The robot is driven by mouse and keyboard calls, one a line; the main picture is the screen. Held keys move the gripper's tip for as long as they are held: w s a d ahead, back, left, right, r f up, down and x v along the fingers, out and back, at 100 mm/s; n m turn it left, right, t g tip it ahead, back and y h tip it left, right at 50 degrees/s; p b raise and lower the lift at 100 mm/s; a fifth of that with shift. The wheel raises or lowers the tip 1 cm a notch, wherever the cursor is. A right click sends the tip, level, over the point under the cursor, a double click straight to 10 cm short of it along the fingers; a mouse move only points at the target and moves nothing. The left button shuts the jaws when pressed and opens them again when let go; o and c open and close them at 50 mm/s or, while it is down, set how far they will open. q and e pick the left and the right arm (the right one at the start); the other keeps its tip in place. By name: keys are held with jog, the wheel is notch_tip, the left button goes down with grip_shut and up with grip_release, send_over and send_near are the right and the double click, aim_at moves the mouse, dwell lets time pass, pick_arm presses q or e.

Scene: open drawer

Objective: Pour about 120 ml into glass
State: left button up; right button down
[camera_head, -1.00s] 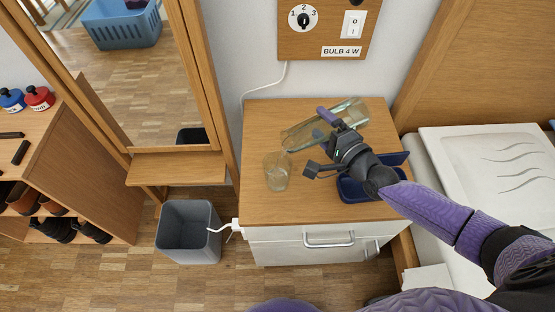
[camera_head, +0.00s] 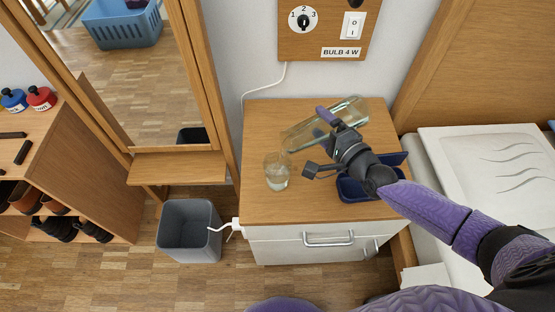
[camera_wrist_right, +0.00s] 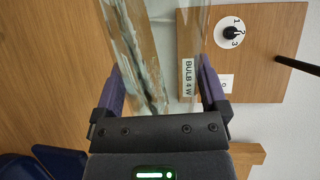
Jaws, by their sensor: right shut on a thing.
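A clear glass bottle (camera_head: 350,108) is tilted nearly level over the cabinet top, its neck end to the left. My right gripper (camera_head: 329,122) is shut around it; in the right wrist view the bottle (camera_wrist_right: 140,60) lies between the two purple fingers (camera_wrist_right: 162,95). A clear drinking glass (camera_head: 277,171) stands upright on the cabinet top, just below and left of the bottle's mouth. The glass seems to hold some clear liquid, but its level is hard to read. My left gripper is not in view.
A dark blue open case (camera_head: 352,190) sits on the cabinet (camera_head: 262,209) under my right arm. A grey bin (camera_head: 172,242) stands on the floor at the left. A switch panel (camera_head: 322,42) hangs on the wall behind.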

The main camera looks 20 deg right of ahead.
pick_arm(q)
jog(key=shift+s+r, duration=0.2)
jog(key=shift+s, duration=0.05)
pick_arm(e)
jog(key=shift+r, duration=0.15)
jog(key=f+m+b, duration=0.1)
jog(key=f+b, duration=0.1)
jog(key=b, duration=0.1)
jog(key=shift+d+m, duration=0.35)
jog(key=shift+m, duration=0.05)
jog(key=shift+w+d+r+m, duration=0.15)
jog(key=shift+r+m, duration=0.1)
jog(key=shift+m, duration=0.35)
jog(key=shift+r+b, duration=0.15)
jog(key=shift+b, duration=0.15)
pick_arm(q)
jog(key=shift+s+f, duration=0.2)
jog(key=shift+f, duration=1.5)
pick_arm(e)
jog(key=shift+r, duration=0.1)
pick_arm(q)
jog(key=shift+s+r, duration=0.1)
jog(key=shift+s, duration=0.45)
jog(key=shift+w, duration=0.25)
